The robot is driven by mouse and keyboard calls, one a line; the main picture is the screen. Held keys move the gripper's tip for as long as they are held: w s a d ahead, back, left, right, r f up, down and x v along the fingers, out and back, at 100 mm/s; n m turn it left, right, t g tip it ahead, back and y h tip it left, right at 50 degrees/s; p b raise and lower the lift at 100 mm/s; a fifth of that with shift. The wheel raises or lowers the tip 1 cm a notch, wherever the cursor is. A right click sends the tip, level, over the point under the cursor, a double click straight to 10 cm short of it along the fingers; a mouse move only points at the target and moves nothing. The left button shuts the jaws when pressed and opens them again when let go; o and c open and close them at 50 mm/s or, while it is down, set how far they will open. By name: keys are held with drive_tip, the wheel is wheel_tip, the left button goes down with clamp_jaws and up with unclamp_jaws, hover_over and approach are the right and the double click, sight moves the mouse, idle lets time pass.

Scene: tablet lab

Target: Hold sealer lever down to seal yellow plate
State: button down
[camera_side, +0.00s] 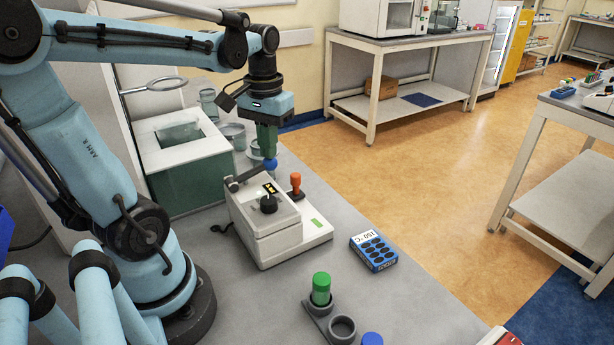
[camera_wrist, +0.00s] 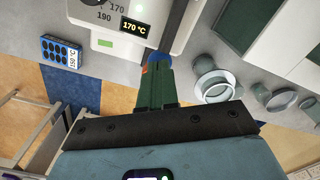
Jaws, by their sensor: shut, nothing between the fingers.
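The sealer (camera_side: 282,240) is a pale box on the bench with a black dial (camera_side: 268,204). Its display (camera_wrist: 134,28) reads 170 °C in the wrist view. A dark lever (camera_side: 245,178) rises from its back left and ends in a blue knob (camera_side: 270,164). My gripper (camera_side: 267,152) is shut and empty, pointing down with its fingertips right at the top of the knob; I cannot tell whether they touch. In the wrist view my gripper's green fingers (camera_wrist: 157,75) partly cover the blue knob (camera_wrist: 157,57). I see no yellow plate.
A green-capped vial (camera_side: 321,289) stands in a grey holder (camera_side: 342,329) in front.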

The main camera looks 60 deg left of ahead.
drive_tip(key=shift+f, duration=0.85)
idle(2.9)
drive_tip(key=shift+r, duration=0.15)
idle(0.9)
drive_tip(key=shift+r, duration=0.65)
drive_tip(key=shift+s+r, duration=0.1)
drive_tip(key=shift+r, duration=0.65)
drive_tip(key=shift+r, duration=0.35)
wheel_tip(320, 180, up, 5)
drive_tip(key=shift+f, duration=0.1)
idle(0.5)
